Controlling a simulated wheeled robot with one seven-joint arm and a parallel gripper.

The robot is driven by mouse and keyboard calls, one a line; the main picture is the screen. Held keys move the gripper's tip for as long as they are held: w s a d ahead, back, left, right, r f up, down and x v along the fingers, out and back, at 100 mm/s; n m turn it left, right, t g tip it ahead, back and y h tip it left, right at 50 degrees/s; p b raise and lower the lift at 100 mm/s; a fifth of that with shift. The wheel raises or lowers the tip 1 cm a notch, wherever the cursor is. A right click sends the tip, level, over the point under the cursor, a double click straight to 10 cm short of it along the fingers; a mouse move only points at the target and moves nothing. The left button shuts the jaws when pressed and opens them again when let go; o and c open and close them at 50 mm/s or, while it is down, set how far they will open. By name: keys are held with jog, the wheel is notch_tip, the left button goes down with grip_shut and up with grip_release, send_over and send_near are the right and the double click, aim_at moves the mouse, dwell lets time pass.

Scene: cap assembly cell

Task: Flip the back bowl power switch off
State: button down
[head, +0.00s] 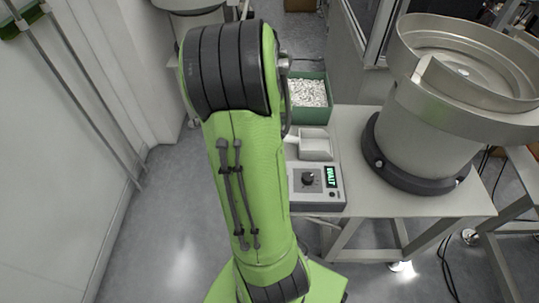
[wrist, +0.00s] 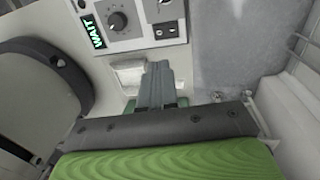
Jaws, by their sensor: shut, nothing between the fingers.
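A grey control box (head: 316,189) sits on the table beside a large metal bowl feeder (head: 430,130). In the wrist view the control box (wrist: 140,42) is at the top, with a lit display reading WAIT (wrist: 91,33), a black knob (wrist: 117,21) and a dark rocker switch (wrist: 166,30) to the right of the knob. The rocker's on or off position is too small to tell. My gripper (wrist: 160,68) is shut and empty, its fingertips just below the box in the picture and apart from the switch. My arm hides the gripper in the head view.
A pale scoop (head: 316,144) lies on the table behind the box. A green bin (head: 309,113) of small white parts stands beyond it. Another bowl (head: 190,5) shows at the top left. The floor left of my arm is clear up to the wall.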

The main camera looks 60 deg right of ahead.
jog(key=f+b, duration=0.1)
jog(key=f, duration=0.3)
jog(key=s+f+b, duration=0.1)
jog(key=f+b, duration=0.1)
jog(key=f, duration=0.3)
jog(key=f+b, duration=0.2)
jog(key=f, duration=0.2)
jog(key=shift+s+d+f, duration=0.25)
jog(key=shift+d+f, duration=0.05)
jog(key=shift+f, duration=0.15)
jog(key=shift+f+b, duration=0.1)
jog(key=shift+b, duration=0.2)
jog(key=shift+s+f, duration=0.15)
jog(key=shift+f, duration=0.05)
jog(key=shift+r, duration=0.1)
